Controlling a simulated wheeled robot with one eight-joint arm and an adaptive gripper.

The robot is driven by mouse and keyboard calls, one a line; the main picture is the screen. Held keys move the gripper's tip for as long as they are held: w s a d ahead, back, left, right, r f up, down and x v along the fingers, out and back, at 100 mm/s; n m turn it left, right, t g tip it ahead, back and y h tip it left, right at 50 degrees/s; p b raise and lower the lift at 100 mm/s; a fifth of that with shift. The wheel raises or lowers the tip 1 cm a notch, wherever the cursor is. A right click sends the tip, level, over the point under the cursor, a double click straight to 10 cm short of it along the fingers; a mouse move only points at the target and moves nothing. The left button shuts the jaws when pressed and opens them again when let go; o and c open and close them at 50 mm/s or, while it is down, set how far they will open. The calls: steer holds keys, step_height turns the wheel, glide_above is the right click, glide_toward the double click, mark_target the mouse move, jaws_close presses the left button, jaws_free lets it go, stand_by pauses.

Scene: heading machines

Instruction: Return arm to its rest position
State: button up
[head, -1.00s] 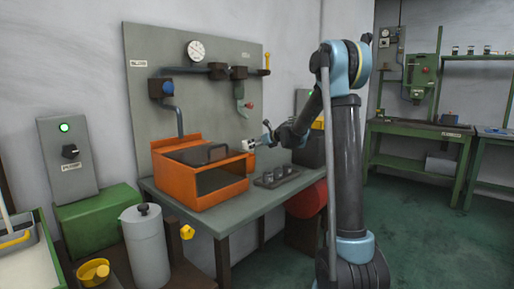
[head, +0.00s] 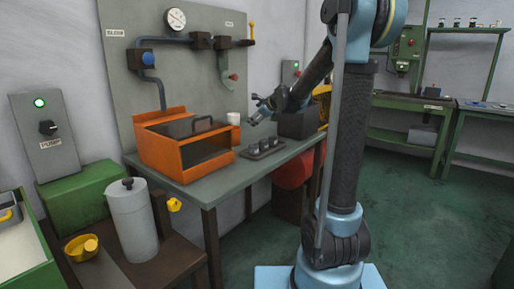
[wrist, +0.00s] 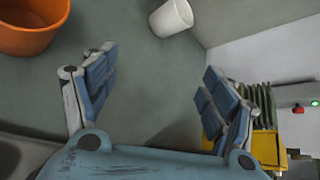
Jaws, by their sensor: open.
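My gripper (head: 258,112) is at the end of my raised arm, above the back of the grey-green bench (head: 228,184). In the wrist view my gripper (wrist: 157,70) has its two blue-padded fingers spread wide with nothing between them. A white cup (head: 233,116) stands just left of the gripper, at the back of the bench. The cup (wrist: 171,17) also shows beyond the fingertips in the wrist view, apart from them.
An orange tub (wrist: 30,30) is left of the fingers. A dark box (head: 298,122) stands right of the gripper. Green floor lies open at right.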

steer(key=s+d+f+n+h, duration=0.1)
steer(key=s+d+n, duration=0.2)
steer(key=s, duration=0.3)
steer(key=s+d+f+n, duration=0.1)
steer(key=s+d+n, duration=0.2)
steer(key=s, duration=0.3)
steer(key=s+d+n+h, duration=0.1)
steer(key=s+d+n, duration=0.2)
steer(key=s+n, duration=0.1)
steer(key=shift+s+d+f+g+h, duration=0.1)
steer(key=shift+s+f+g+h, duration=0.1)
steer(key=shift+s, duration=0.25)
steer(key=shift+s+f+g+h, duration=0.1)
steer(key=shift+s+f+g, duration=0.1)
steer(key=shift+s, duration=0.25)
steer(key=s+d+f+n+g+h, duration=0.1)
steer(key=s+d+f+n+g, duration=0.1)
steer(key=s+f, duration=0.4)
steer(key=s+d+f+n+g+h, duration=0.1)
steer(key=s+d+f+n+g, duration=0.2)
steer(key=s, duration=1.1)
steer(key=s+d+f+n+g+h, duration=0.1)
steer(key=s+d+f+n+g, duration=0.1)
steer(key=s+d+f+n, duration=0.3)
steer(key=s+f+n, duration=0.1)
steer(key=s+f, duration=0.3)
steer(key=s, duration=0.1)
steer(key=shift+s+d+f+g+h, duration=0.15)
steer(key=shift+s+f+g+h, duration=0.15)
steer(key=shift+h, duration=0.1)
